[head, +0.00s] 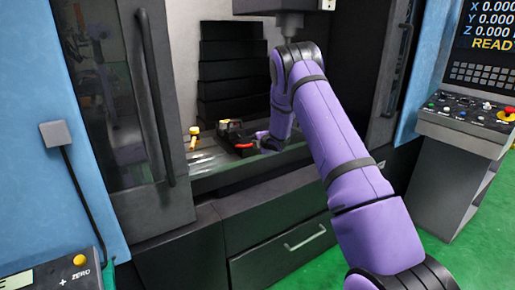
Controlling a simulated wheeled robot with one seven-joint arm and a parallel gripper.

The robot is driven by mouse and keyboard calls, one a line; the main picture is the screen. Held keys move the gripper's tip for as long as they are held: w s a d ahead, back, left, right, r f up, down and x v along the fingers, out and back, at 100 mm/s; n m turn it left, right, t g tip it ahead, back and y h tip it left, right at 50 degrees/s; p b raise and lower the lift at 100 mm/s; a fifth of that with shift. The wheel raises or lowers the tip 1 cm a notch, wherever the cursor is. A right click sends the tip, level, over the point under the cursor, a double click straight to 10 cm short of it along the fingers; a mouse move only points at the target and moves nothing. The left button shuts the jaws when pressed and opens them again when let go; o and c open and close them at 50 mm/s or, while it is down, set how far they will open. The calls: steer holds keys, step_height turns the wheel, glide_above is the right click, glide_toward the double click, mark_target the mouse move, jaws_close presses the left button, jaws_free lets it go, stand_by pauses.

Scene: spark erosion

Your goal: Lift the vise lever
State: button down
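A small dark vise (232,132) with a yellow part and a red strip sits on the machine table inside the open enclosure. I cannot tell for sure which part is its lever. A yellow-ended piece (194,136) stands just left of the vise, apart from my gripper. My purple arm reaches in from the lower right and bends down at the elbow. My gripper (261,136) is at the right side of the vise, very close to it. Its fingers are small and partly hidden, so contact and opening are unclear.
The machine's dark door (130,110) with a long vertical handle stands left of the opening. A black bellows cover (230,65) is behind the vise, and a machine head (280,8) hangs above. A control panel (465,115) stands at right, a drawer cabinet (290,245) below.

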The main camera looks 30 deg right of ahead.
steer(key=shift+w+r, duration=0.15)
steer(key=shift+r, duration=0.2)
stand_by(0.6)
steer(key=c, duration=1.1)
jaws_free()
steer(key=v, duration=1)
steer(key=shift+s, duration=0.35)
steer(key=shift+r, duration=0.15)
